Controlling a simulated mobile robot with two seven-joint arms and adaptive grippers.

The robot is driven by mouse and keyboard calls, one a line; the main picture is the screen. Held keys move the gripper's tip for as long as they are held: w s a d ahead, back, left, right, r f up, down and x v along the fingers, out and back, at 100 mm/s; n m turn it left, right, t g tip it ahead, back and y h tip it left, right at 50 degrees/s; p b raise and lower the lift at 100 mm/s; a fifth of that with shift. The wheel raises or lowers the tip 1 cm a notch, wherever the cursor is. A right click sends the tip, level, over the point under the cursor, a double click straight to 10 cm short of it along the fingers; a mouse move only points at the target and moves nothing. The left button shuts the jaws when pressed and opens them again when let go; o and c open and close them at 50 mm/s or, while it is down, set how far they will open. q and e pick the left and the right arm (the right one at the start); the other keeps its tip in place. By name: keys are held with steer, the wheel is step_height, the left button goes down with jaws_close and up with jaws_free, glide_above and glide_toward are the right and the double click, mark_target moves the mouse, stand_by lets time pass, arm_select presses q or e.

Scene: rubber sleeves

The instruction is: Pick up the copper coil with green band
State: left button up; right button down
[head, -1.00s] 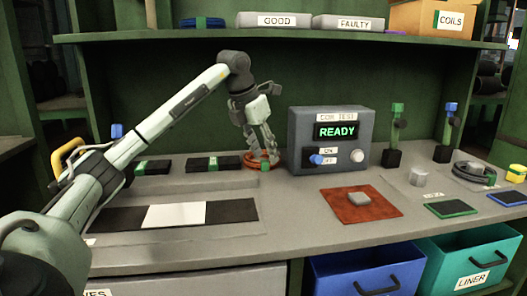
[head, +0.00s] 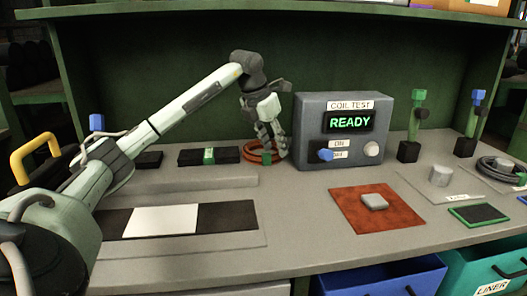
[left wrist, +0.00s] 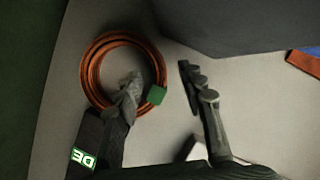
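The copper coil (head: 248,157) lies flat on the bench to the left of the test box. Its green band (left wrist: 156,95) is on the right side of the ring in the left wrist view, where the coil (left wrist: 91,72) shows almost whole. My left gripper (head: 272,152) points down at the coil's right side. In the left wrist view my left gripper (left wrist: 168,92) is open. One finger overlaps the coil's lower right part beside the band; the other is to the right, clear of the ring. I cannot tell whether the finger touches the coil. My right gripper is not in view.
The grey coil test box (head: 343,131), reading READY, stands close to the right of my left gripper. A black block with a green label (head: 208,156) lies to the left of the coil. A red mat (head: 375,208) with a grey piece lies in front.

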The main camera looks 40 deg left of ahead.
arm_select(q)
steer(key=x, duration=0.2)
steer(key=shift+w+f, duration=0.1)
steer(key=shift+f, duration=0.2)
jaws_close()
steer(key=shift+r, duration=0.15)
